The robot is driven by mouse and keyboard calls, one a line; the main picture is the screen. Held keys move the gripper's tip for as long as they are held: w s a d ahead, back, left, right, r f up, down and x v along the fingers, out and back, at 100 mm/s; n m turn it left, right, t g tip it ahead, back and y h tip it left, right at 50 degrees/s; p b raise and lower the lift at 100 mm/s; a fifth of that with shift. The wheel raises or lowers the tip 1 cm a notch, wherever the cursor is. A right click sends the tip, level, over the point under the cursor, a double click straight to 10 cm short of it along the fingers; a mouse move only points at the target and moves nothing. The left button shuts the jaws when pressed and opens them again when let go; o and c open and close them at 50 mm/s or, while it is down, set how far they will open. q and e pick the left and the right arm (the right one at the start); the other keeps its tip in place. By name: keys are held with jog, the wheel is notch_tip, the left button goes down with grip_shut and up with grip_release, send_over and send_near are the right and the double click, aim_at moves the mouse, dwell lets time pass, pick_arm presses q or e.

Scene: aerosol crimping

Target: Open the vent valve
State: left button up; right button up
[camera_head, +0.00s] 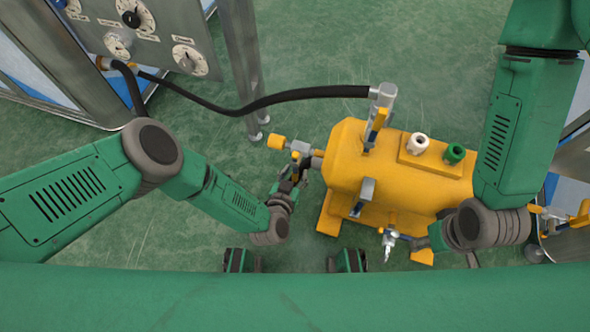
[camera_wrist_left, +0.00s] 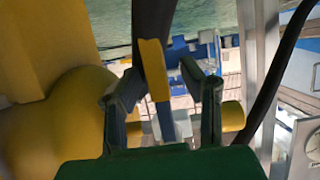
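A yellow tank (camera_head: 345,170) stands on the green floor in the head view. A grey valve (camera_head: 318,155) with a yellow end piece (camera_head: 277,142) sticks out from its left end. My left gripper (camera_head: 293,183) is at this valve, just in front of it. In the left wrist view, the two fingers of my left gripper (camera_wrist_left: 162,105) are spread apart, with a yellow lever (camera_wrist_left: 155,70) between them. I see no clear grip on the lever. The tank (camera_wrist_left: 60,115) fills the left side there. My right gripper (camera_head: 425,242) is low at the tank's front right; its fingers are mostly hidden.
A black hose (camera_head: 260,102) runs from a grey panel (camera_head: 150,30) to a fitting (camera_head: 383,97) on the tank top. White (camera_head: 418,143) and green (camera_head: 453,154) caps sit on top. A valve with a blue handle (camera_head: 363,195) is on the front. A metal post (camera_head: 243,60) stands behind.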

pick_arm(q)
jog(key=shift+d, duration=0.1)
grip_shut()
jog(key=shift+w+a+r+m+t+y+p, duration=0.25)
jog(key=shift+a+m+y, duration=0.25)
jog(key=shift+a+m, duration=0.25)
jog(key=shift+w+a+r+m+t+y+p, duration=0.15)
jog(key=shift+a+m+t+y, duration=0.25)
jog(key=shift+m, duration=0.45)
jog(key=shift+w+a+r+m+t+y+p, duration=0.2)
jog(key=shift+a+m+y, duration=0.4)
jog(key=shift+a+m, duration=0.2)
grip_release()
